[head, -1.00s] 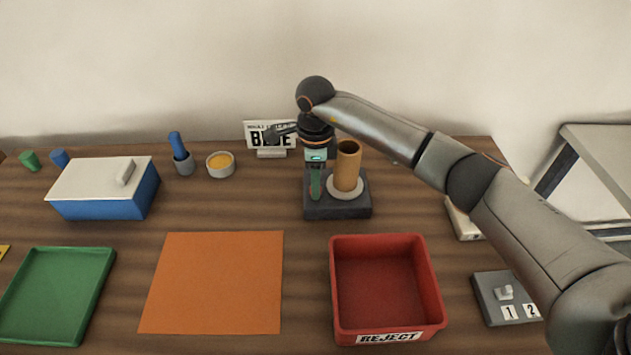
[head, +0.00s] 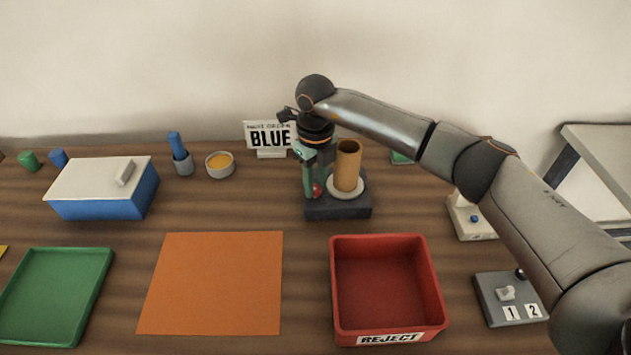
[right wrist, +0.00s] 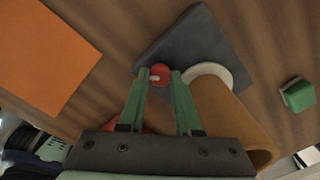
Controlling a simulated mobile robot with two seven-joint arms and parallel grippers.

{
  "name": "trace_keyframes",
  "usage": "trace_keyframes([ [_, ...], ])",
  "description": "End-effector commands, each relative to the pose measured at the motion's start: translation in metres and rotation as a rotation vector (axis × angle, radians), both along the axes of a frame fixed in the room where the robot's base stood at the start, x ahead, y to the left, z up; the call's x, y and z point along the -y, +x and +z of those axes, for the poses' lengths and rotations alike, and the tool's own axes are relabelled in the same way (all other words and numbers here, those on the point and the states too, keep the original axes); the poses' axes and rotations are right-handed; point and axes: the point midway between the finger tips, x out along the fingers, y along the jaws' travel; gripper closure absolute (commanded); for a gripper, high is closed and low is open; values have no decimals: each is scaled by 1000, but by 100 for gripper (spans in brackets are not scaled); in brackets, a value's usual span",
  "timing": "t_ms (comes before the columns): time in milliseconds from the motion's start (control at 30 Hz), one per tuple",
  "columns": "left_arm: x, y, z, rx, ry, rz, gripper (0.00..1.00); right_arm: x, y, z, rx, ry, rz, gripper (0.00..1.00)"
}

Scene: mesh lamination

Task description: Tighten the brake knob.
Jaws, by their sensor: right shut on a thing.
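The red brake knob (head: 317,190) sits on the dark base (head: 345,209) of a stand, at the left of an upright brown roll (head: 347,166) on a white disc. My right gripper (head: 313,188) reaches down from above and is shut on the knob. In the right wrist view the red knob (right wrist: 160,72) with a small pale mark lies between the two green fingertips (right wrist: 159,77). The brown roll (right wrist: 225,115) stands close to the right finger there. My left gripper is not in view.
A red reject bin (head: 436,290) and an orange mat (head: 213,283) lie in front of the stand. A sign reading BLUE (head: 268,135) stands behind. A grey box with switch labels (head: 490,300) is at the right. A green block (right wrist: 298,95) lies beyond the roll.

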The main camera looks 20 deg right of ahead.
Motion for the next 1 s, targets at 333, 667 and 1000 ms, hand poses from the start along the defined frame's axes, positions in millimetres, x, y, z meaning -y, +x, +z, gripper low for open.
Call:
trace_keyframes([
  [333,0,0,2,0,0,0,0,1,0,1,0,-1,-326,100],
  [667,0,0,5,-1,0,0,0,1,0,1,-1,-2,-580,100],
  [1000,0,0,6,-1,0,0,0,1,0,1,0,-1,-712,100],
])
